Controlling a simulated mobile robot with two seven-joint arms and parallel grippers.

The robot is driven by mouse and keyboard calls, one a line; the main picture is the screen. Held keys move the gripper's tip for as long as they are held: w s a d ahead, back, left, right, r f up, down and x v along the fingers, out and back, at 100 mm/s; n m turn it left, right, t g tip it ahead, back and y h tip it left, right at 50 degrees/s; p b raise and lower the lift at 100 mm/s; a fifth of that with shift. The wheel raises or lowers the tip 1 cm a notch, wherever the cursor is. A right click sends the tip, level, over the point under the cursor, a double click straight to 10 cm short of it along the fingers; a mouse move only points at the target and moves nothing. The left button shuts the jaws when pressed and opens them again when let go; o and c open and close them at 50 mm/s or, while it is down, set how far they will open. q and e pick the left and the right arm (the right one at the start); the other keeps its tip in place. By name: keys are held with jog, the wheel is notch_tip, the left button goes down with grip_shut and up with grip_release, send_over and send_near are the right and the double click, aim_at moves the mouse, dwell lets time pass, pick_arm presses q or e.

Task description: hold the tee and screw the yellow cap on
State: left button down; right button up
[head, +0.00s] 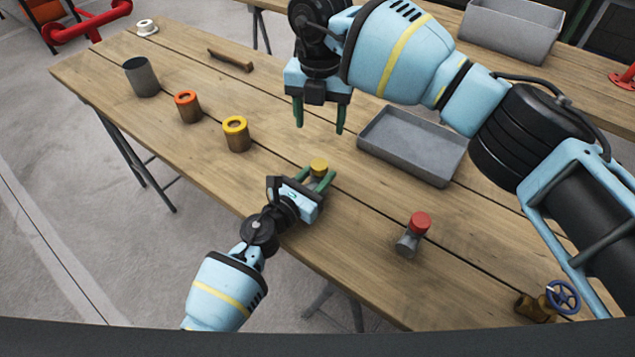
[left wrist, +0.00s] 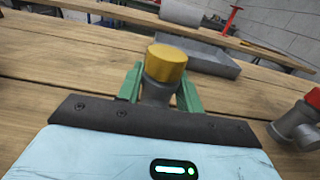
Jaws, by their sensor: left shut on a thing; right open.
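The yellow cap (head: 319,167) sits on top of the grey tee, and it also shows in the left wrist view (left wrist: 166,62). The tee (left wrist: 157,92) stands upright between the green fingers of my left gripper (head: 322,182), which is shut on it near the tabletop. How far the cap is threaded cannot be told. My right gripper (head: 320,126) is open and empty, fingers pointing down, behind and above the cap in the head view.
A grey tray (head: 369,146) lies behind. Yellow-rimmed (head: 236,126) and orange-rimmed (head: 186,100) containers and a grey cup (head: 141,78) stand left. A blue-wheeled valve (head: 562,296) is front right.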

pick_arm(q)
jog(key=c, duration=0.9)
grip_release()
jog(key=shift+o, duration=0.2)
jog(key=shift+s+a, duration=0.3)
jog(key=shift+s, duration=0.05)
jog(key=v, duration=0.7)
jog(key=shift+p, duration=0.3)
pick_arm(e)
jog(key=shift+r, duration=0.95)
